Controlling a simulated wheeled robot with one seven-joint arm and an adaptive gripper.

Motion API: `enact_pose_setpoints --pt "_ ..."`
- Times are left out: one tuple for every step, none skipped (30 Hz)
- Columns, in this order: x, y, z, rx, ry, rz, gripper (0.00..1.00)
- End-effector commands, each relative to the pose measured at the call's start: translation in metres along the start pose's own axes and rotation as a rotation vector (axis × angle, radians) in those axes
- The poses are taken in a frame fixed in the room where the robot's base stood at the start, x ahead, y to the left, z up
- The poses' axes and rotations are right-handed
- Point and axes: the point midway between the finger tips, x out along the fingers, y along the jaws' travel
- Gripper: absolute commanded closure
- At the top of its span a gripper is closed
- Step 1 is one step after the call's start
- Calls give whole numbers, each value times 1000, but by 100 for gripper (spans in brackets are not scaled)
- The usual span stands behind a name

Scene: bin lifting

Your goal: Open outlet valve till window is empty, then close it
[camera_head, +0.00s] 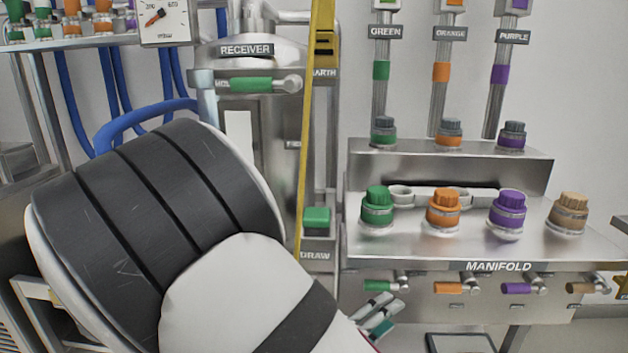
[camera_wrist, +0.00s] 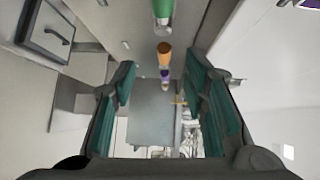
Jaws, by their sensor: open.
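My gripper (camera_head: 376,315) is open and empty, just below the green-handled valve (camera_head: 378,286) on the manifold's front. In the wrist view, my gripper (camera_wrist: 160,72) has its two teal-padded fingers apart, with green (camera_wrist: 162,10), orange (camera_wrist: 164,54) and purple handles in line beyond them. The receiver (camera_head: 285,55) is a metal vessel with a green-handled valve (camera_head: 250,84) on its front. A pale upright strip (camera_head: 238,135), perhaps the window, shows below it; its level cannot be read. My arm hides the receiver's lower part. No label reading outlet is legible.
The manifold (camera_head: 430,262) carries green, orange, purple and tan knobs on top and matching lever handles below. A yellow upright bar (camera_head: 313,130) and a green button (camera_head: 317,217) stand left of it. Blue hoses (camera_head: 112,100) and a dial gauge (camera_head: 164,20) are at the upper left.

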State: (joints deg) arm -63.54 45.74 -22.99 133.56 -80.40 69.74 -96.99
Motion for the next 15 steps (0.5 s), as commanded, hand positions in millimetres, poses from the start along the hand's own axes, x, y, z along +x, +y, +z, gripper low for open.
enact_pose_setpoints --pt "6 -9 -13 96 62 29 60" --pt "9 -14 -21 153 99 43 60" --pt "12 -19 -32 229 148 59 60" --pt "15 -23 -40 287 187 70 60" --pt "17 -27 -48 343 224 80 60" --pt "18 -32 -59 420 275 92 60" --pt "20 -35 -67 476 313 99 60" --pt "21 -39 -75 532 352 105 60" --pt "22 -43 -86 607 404 112 60" --pt "22 -46 -94 663 444 116 60" --pt "22 -48 -102 718 484 119 60" --pt "22 -52 -112 792 537 121 60" --pt "21 -55 -119 848 576 122 60" --pt "20 -58 -127 903 616 121 60" --pt "19 -61 -136 974 669 119 60"
